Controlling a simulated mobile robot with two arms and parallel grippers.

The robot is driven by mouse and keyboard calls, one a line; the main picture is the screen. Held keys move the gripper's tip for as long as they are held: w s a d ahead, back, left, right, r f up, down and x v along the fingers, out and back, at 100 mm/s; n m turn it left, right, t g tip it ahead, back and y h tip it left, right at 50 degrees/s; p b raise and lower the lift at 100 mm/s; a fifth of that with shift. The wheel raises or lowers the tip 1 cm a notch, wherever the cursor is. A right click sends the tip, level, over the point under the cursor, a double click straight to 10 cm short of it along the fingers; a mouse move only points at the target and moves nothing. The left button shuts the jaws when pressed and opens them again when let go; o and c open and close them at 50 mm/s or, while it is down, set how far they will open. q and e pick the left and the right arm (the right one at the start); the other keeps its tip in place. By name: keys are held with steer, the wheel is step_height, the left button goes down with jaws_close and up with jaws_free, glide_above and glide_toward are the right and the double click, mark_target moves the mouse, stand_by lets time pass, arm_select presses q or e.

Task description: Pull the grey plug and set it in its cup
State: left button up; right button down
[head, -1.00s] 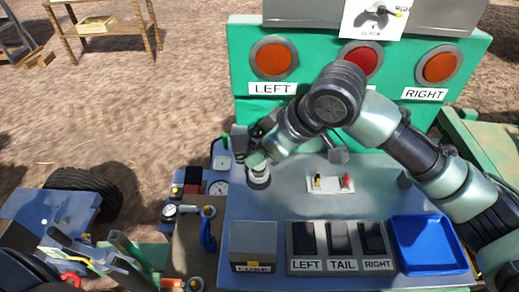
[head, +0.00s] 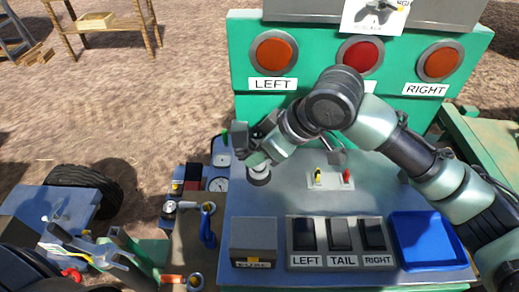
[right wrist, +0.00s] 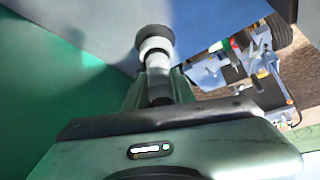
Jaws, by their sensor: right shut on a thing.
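My right gripper (head: 254,158) is at the left side of the blue-grey panel top (head: 290,195), shut on a grey cylindrical piece (head: 259,176), which looks like the plug. In the right wrist view the piece (right wrist: 155,45) stands out beyond the fingers, with a pale body and a darker end. I cannot tell whether it is clear of the panel. I cannot make out its cup with certainty.
A white block (head: 331,180) with a yellow and a red lever stands mid-panel. In front are a grey fuse box (head: 254,238), rocker switches (head: 339,238) and an empty blue tray (head: 424,243). A green wall (head: 318,95) with round lamps rises behind. Gauges (head: 218,185) sit at the left.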

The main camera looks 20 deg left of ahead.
mark_target(260, 137)
steer(key=c, duration=1.1)
jaws_free()
steer(key=o, duration=0.4)
step_height(260, 137, up, 7)
steer(key=p, duration=0.7)
steer(key=shift+d, duration=0.1)
